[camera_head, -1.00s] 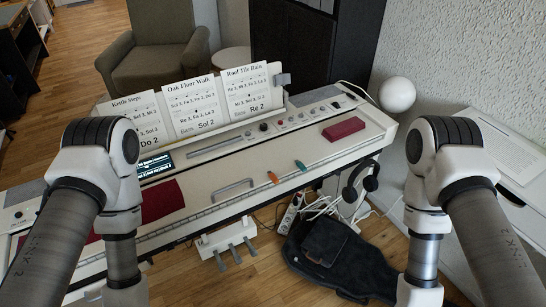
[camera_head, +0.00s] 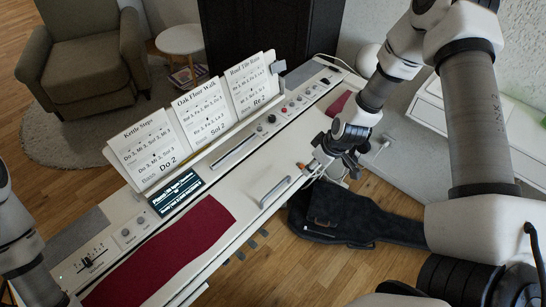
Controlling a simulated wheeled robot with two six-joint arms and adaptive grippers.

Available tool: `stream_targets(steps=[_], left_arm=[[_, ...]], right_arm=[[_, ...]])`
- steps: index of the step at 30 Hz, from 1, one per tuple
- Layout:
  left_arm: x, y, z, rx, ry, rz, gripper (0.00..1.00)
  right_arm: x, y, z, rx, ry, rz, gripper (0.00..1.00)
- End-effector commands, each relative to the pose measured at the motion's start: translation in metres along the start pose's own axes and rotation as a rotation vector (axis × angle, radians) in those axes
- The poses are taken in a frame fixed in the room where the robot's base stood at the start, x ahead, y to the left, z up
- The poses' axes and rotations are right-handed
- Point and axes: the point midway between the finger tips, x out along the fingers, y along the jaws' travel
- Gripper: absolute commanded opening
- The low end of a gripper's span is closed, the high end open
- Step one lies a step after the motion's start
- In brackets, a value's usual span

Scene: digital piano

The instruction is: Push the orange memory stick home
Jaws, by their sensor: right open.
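The orange memory stick (camera_head: 301,166) is a small orange piece near the front edge of the digital piano's (camera_head: 262,162) light top, just right of the grey bar handle. How deep it sits in its socket is too small to tell. My right gripper (camera_head: 321,160) is open and close beside the stick, on its right. Whether the two touch I cannot tell. The teal stick is not visible; my right gripper and wrist cover that stretch of the panel. My left arm shows at the left edge, with its gripper out of view.
A grey bar handle (camera_head: 275,192) stands up from the panel left of the stick. A dark red cloth (camera_head: 190,235) covers the keys. Three song sheets (camera_head: 202,112) lean at the back. A dark red block (camera_head: 339,103) lies partly behind my arm. A black bag (camera_head: 345,215) lies on the floor.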

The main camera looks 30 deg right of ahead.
Motion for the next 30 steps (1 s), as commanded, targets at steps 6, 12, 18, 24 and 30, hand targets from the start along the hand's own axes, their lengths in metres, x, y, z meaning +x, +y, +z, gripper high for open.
stream_targets(steps=[6,12,18,24,30], left_arm=[[0.013,0.0,0.001,0.003,-0.002,0.0,0.4],[0.038,0.0,0.001,0.002,-0.001,0.0,0.4],[0.057,0.0,0.001,0.002,-0.001,0.0,0.4],[0.055,0.0,0.0,0.002,-0.001,0.0,0.4],[0.055,0.0,0.0,0.002,-0.001,0.0,0.4]], right_arm=[[0.004,0.007,-0.014,0.011,0.038,0.011,0.48],[0.032,0.008,-0.016,0.009,0.035,0.011,0.48],[0.06,0.008,-0.021,0.01,0.035,0.01,0.48],[0.059,0.008,-0.023,0.013,0.036,0.01,0.48],[0.059,0.008,-0.022,0.013,0.035,0.009,0.04]])
